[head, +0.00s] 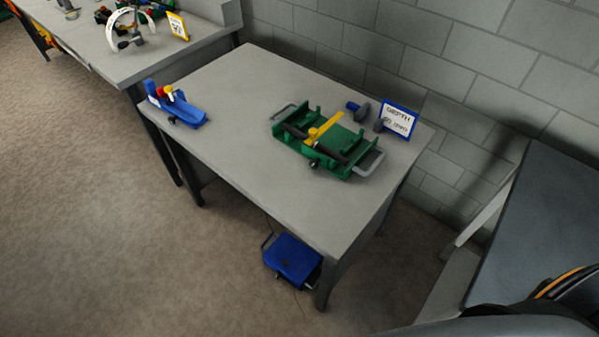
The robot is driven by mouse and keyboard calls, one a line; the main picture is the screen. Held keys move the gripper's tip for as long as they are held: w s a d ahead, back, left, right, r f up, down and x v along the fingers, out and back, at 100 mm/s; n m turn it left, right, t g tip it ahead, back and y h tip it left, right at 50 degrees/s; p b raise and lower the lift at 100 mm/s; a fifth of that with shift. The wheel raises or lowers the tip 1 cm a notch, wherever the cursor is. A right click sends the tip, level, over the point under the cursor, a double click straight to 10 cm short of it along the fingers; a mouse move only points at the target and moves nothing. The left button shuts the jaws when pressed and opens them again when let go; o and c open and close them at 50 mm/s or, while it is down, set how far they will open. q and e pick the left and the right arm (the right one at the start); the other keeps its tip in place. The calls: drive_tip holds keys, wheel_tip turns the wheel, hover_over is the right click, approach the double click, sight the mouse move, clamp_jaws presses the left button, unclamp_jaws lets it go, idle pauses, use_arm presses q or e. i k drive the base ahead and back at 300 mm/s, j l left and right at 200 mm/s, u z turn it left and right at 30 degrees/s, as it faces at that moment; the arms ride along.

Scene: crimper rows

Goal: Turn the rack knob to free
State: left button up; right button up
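A small blue rack (186,110) stands at the left edge of the grey table and holds red, yellow and white pieces. A small dark knob (173,120) shows low on its near side. A green fixture (292,144) with a yellow bar, black rods and grey end handles sits right of the table's middle. A dark round knob (314,163) is on its near side. I cannot tell which knob is the rack knob, nor how either is turned. Neither of my grippers is in view.
The grey table (250,190) is clear between rack and fixture. A blue-framed sign (398,120) stands at its back right, by the block wall. A blue box (291,258) is beneath the table. Another bench (130,58) is at upper left. Open floor lies at left.

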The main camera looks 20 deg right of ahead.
sight(313, 163)
drive_tip(key=k+j, duration=0.1)
drive_tip(key=j, duration=0.4)
drive_tip(key=j+z, duration=0.1)
drive_tip(key=j, duration=0.4)
drive_tip(key=k+j, duration=0.15)
drive_tip(key=j, duration=0.3)
drive_tip(key=k+j+z, duration=0.1)
drive_tip(key=j, duration=0.4)
drive_tip(key=i+l, duration=0.3)
drive_tip(key=l, duration=0.15)
